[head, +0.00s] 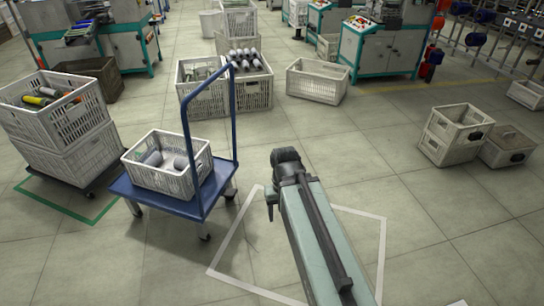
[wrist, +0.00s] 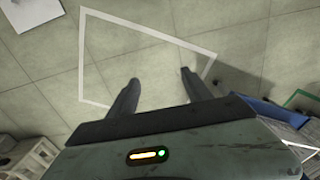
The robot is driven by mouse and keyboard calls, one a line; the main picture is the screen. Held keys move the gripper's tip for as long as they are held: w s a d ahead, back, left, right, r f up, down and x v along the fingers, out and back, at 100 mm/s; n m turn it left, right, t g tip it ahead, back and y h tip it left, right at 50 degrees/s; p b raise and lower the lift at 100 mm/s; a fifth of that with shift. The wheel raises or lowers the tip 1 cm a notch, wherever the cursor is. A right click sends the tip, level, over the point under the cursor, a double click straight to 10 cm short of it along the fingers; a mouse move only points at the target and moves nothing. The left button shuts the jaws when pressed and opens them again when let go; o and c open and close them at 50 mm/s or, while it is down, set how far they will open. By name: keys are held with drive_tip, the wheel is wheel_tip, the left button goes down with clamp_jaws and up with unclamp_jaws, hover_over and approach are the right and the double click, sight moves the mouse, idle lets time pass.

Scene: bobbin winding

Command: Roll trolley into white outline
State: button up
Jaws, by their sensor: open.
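A blue trolley (head: 165,201) with an upright blue push handle stands left of centre in the head view. A white crate (head: 166,182) with grey bobbins in it rests on its deck. The white outline (head: 384,255) is taped on the floor to the right of the trolley, partly hidden by my arm. The trolley stands outside it, at its left. My gripper (wrist: 158,88) is open and empty above the outlined floor in the wrist view, where the outline (wrist: 82,60) also shows. The trolley's blue edge (wrist: 255,112) shows at the right there.
Stacked crates on a dark dolly (head: 55,150) stand at the left by a green floor outline (head: 60,208). More crates (head: 208,98) stand behind the trolley, and two crates (head: 455,135) stand at the right. Machines line the back.

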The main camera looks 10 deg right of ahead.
drive_tip(key=w+a+r+t+y, duration=0.25)
drive_tip(key=w+a+y, duration=0.25)
drive_tip(key=w+a, duration=0.5)
drive_tip(key=m+t+y+p, duration=0.6)
drive_tip(key=y+p, duration=0.3)
approach(208, 84)
drive_tip(key=shift+a, duration=0.65)
drive_tip(key=shift+w+b+x, duration=0.2)
drive_tip(key=shift+b+x, duration=0.7)
drive_tip(key=shift+x, duration=3.5)
drive_tip(key=shift+d+f, duration=0.1)
drive_tip(key=shift+d, duration=0.05)
clamp_jaws()
